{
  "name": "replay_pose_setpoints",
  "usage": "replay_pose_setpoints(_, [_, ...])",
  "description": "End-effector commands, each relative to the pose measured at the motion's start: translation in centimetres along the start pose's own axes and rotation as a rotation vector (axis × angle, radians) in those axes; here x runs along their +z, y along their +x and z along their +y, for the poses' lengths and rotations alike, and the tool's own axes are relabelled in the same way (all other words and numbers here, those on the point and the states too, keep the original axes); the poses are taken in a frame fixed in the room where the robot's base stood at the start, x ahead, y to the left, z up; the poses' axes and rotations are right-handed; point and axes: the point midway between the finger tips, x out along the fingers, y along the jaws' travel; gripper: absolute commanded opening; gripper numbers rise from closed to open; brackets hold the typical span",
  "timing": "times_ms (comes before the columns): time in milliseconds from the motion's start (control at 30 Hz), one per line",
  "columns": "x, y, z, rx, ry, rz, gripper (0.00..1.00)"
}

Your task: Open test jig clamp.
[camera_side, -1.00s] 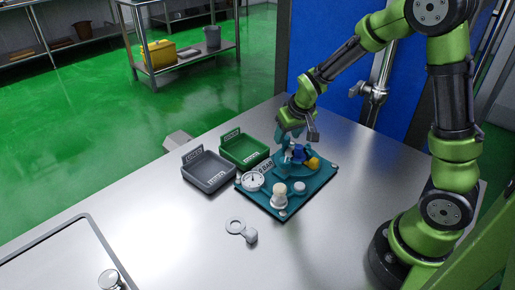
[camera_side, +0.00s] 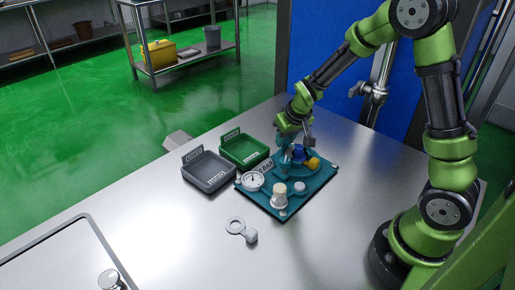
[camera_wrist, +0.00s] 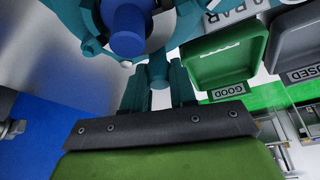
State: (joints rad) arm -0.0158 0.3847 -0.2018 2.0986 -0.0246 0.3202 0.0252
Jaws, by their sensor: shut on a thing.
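The test jig is a teal plate (camera_side: 322,181) on the steel table, carrying a teal clamp (camera_side: 285,163), a blue cylinder (camera_side: 299,153) and a yellow-orange piece (camera_side: 313,163). My gripper (camera_side: 288,148) is low over the back of the jig, at the clamp. In the wrist view, the two fingers of my gripper (camera_wrist: 157,82) are on either side of a teal clamp part (camera_wrist: 157,68) and shut on it. The blue cylinder (camera_wrist: 128,28) is just beyond. How far the clamp is open is hard to tell.
A round gauge (camera_side: 252,181) and a white-topped knob (camera_side: 279,192) stand on the jig's near side. A green tray (camera_side: 262,160) and a grey tray (camera_side: 229,184) are left of it. A grey ringed part (camera_side: 236,225) lies in front. The table's front middle is clear.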

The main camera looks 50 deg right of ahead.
Motion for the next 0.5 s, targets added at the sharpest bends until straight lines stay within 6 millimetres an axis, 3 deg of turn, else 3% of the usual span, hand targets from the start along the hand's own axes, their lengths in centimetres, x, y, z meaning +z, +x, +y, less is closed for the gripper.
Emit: replay_pose_setpoints(500, [-0.64,0.25,0.27,0.041,0.097,0.000,0.00])
